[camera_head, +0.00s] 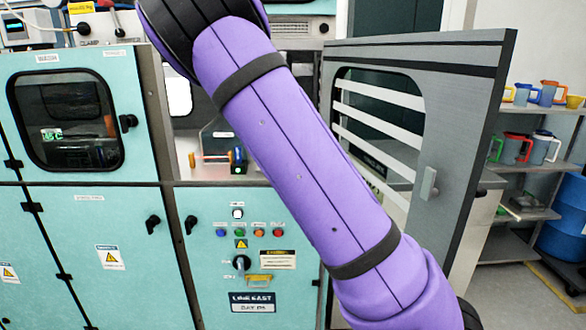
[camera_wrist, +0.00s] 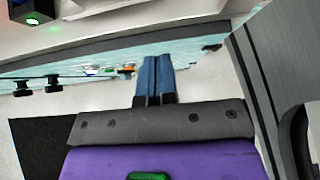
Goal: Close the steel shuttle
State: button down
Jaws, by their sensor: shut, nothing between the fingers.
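My gripper (camera_wrist: 155,78) shows in the wrist view as two blue fingers pressed together with nothing between them. It is out of sight in the head view, where my purple arm crosses the middle. No part is plainly marked as the steel shuttle. Behind my arm is an open bay with a small fixture holding an orange-ended rod (camera_head: 212,157) and a black block with a green light (camera_head: 238,168). The black block also shows at the top left of the wrist view (camera_wrist: 33,12). A grey windowed door (camera_head: 455,150) with a handle (camera_head: 428,184) stands swung open at right. My arm hides part of the bay.
Teal cabinets (camera_head: 80,235) with black latches fill the left. A panel with coloured buttons (camera_head: 258,232) is below the bay. Shelves with mugs (camera_head: 530,110) and a blue drum (camera_head: 568,225) stand at far right. In the wrist view, a dark door edge (camera_wrist: 262,90) is right of my gripper.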

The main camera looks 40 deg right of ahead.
jog(key=x, duration=0.4)
jog(key=r+x, duration=0.1)
jog(key=x, duration=0.1)
jog(key=shift+w+d+f, duration=0.15)
jog(key=shift+w+d, duration=0.4)
jog(key=shift+w, duration=0.05)
jog(key=shift+w+d, duration=0.4)
jog(key=shift+w, duration=0.3)
